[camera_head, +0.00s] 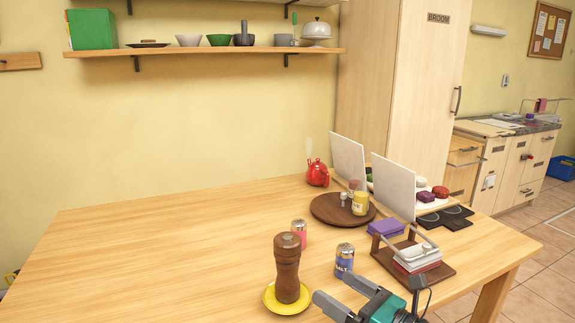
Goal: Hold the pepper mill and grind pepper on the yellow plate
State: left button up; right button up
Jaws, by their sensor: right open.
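The dark brown wooden pepper mill (287,268) stands upright on the yellow plate (271,301) near the front of the wooden table. The mill covers much of the plate's middle. My right gripper (326,305) is at the bottom edge of the view, just right of the plate, apart from the mill. It is open, with nothing seen between its fingers. My left gripper is not in view.
A round brown tray (325,210) holds small jars. The table's left side (150,250) is clear.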

aim_at(298, 291)
jog(key=f+n+g, duration=0.1)
jog(key=n, duration=0.1)
jog(key=a+f+n+g, duration=0.1)
jog(key=n+g, duration=0.1)
jog(key=shift+s+a+f+g+y, duration=0.15)
jog(key=shift+f+g+y, duration=0.15)
jog(key=shift+f, duration=0.05)
jog(key=b+x, duration=0.2)
jog(key=x, duration=0.6)
jog(key=shift+a+f, duration=0.15)
jog(key=shift+w+a+b, duration=0.45)
jog(key=shift+w+a, duration=0.05)
jog(key=shift+a, duration=0.05)
jog(key=shift+c, duration=0.5)
jog(key=c, duration=1)
jog(key=shift+o, duration=0.2)
jog(key=o, duration=1)
jog(key=shift+c, duration=0.2)
jog(key=shift+c, duration=0.5)
jog(key=c, duration=0.9)
